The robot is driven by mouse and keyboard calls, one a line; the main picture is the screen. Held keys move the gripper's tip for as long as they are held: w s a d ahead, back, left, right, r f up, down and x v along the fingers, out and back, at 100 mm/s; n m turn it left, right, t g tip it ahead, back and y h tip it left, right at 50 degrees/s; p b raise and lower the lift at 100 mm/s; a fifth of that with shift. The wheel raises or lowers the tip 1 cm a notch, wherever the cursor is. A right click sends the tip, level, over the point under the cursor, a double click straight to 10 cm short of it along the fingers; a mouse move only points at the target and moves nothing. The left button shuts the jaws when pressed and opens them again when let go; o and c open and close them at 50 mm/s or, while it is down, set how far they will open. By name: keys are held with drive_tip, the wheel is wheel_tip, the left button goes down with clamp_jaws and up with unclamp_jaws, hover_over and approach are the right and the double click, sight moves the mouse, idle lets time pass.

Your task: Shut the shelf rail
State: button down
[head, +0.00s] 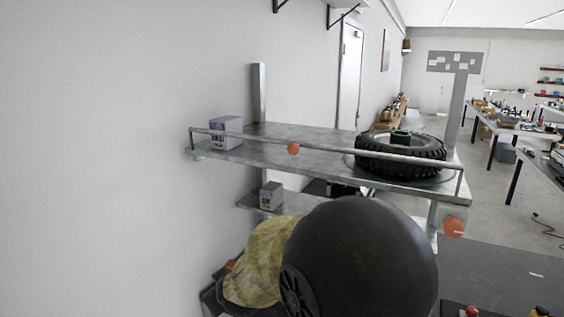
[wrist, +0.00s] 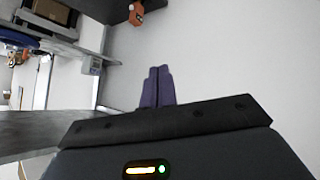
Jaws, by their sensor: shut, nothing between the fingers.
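The metal shelf (head: 300,165) is against the wall in the head view. Its thin grey rail (head: 340,151) runs along the front edge, above the shelf board, with an end bent down at each corner. An orange knob (head: 293,149) is at the rail's left part, and another orange knob (head: 453,228) is below the right corner. My gripper's purple fingers (wrist: 157,88) are together and empty in the wrist view, pointing at plain pale surface. My gripper is out of sight in the head view, so its distance from the rail cannot be told.
A tyre (head: 400,153) lies on the shelf's right part, and a grey box (head: 226,133) stands at its left end. Another grey box (head: 271,196) is on the lower shelf. A yellow cloth-like thing (head: 262,262) is below. My dark arm part covers the lower middle.

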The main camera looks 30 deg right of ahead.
sight(289, 152)
drive_tip(key=w+d+r+n+t+h, duration=0.1)
drive_tip(key=w+d+r+t+h, duration=0.15)
drive_tip(key=w+r, duration=0.35)
drive_tip(key=w+d+r+n+t+h, duration=0.1)
drive_tip(key=w+r+t+h, duration=0.3)
drive_tip(key=r, duration=0.3)
drive_tip(key=s+d+r+m+g+h+b, duration=0.1)
drive_tip(key=s+d+r+g+h, duration=0.2)
drive_tip(key=h, duration=0.9)
wheel_tip(289, 152, up, 5)
drive_tip(key=s+g, duration=0.2)
drive_tip(key=g, duration=0.2)
drive_tip(key=shift+s+d+m, duration=0.2)
drive_tip(key=shift+d+m, duration=0.1)
drive_tip(key=shift+d, duration=0.1)
drive_tip(key=p+x, duration=0.5)
drive_tip(key=x, duration=0.8)
drive_tip(key=shift+w+d+r+p, duration=0.15)
drive_tip(key=shift+r+p, duration=0.1)
drive_tip(key=shift+p, duration=0.1)
drive_tip(key=shift+w+d, duration=0.1)
drive_tip(key=shift+d, duration=0.15)
